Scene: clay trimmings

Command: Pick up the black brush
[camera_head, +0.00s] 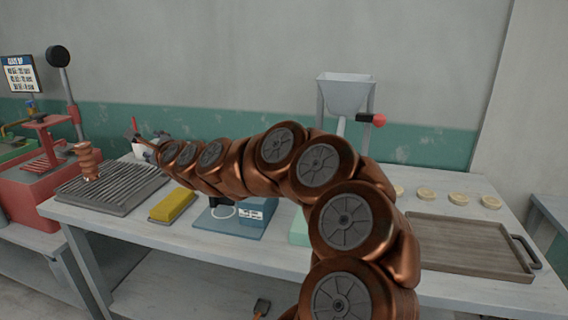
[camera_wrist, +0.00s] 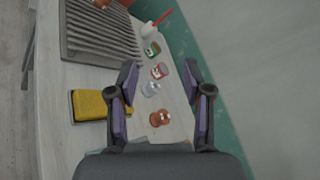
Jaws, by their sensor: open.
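My gripper (camera_wrist: 160,68) is open in the wrist view, its two dark fingers spread with nothing held between them. It is above the bench, over small things near the back wall. I cannot pick out the black brush for certain. A white cup (camera_wrist: 149,31) with a red stick stands at the back, also in the head view (camera_head: 139,150). My arm hides much of the bench.
Small labelled jars (camera_wrist: 159,71) and a brown knobbed piece (camera_wrist: 159,118) lie between and beyond my fingers. A yellow block (camera_head: 172,205), a ribbed grey tray (camera_head: 112,188) and a blue board (camera_head: 232,222) are on the bench. A wooden tray (camera_head: 465,247) is at right.

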